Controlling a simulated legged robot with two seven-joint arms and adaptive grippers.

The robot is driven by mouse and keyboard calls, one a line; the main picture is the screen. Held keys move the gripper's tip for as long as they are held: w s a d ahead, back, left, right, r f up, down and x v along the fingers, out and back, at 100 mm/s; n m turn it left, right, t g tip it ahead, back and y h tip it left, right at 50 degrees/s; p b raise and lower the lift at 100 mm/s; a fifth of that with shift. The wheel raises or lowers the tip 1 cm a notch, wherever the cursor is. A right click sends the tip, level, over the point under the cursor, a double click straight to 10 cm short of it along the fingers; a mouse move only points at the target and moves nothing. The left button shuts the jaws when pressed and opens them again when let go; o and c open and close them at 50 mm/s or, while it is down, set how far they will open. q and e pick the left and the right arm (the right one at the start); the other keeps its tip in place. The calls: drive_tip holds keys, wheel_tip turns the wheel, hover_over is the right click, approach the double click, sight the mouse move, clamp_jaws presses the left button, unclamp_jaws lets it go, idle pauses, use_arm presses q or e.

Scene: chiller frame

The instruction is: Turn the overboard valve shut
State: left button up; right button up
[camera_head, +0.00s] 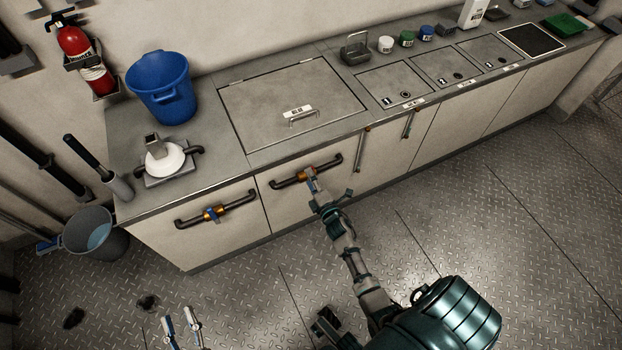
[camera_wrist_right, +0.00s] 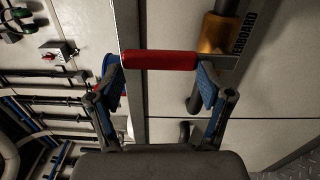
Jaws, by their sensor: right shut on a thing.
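The overboard valve has an orange body (camera_head: 307,173) on a dark pipe across the cabinet front in the head view. Its orange body (camera_wrist_right: 218,33) also shows in the right wrist view, beside a label partly reading "ERBOARD". Its red lever grip (camera_wrist_right: 160,60) lies crosswise between the blue-padded fingers of my right gripper (camera_wrist_right: 161,82), which is shut on it. In the head view my right gripper (camera_head: 312,184) covers most of the lever. My left gripper (camera_head: 182,327) is at the bottom left, fingers apart and empty, away from the cabinet.
A similar valve with a blue handle (camera_head: 213,213) is on the cabinet front to the left. A blue bucket (camera_head: 162,88) and a white domed fitting (camera_head: 164,158) stand on the counter (camera_head: 225,141). A grey bucket (camera_head: 96,240) stands at left. The plated floor (camera_head: 500,220) is clear at right.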

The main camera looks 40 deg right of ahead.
drive_tip(key=o, duration=1.5)
drive_tip(key=shift+w+a, duration=0.2)
drive_tip(key=shift+a, duration=0.1)
drive_tip(key=shift+o, duration=0.6)
drive_tip(key=shift+w+f, duration=0.1)
drive_tip(key=shift+f, duration=0.05)
use_arm(q)
drive_tip(key=shift+w+f, duration=0.1)
drive_tip(key=shift+w, duration=0.2)
drive_tip(key=shift+s+a, duration=0.1)
use_arm(e)
drive_tip(key=shift+d, duration=0.1)
use_arm(q)
drive_tip(key=shift+s, duration=0.1)
use_arm(e)
drive_tip(key=v, duration=1.2)
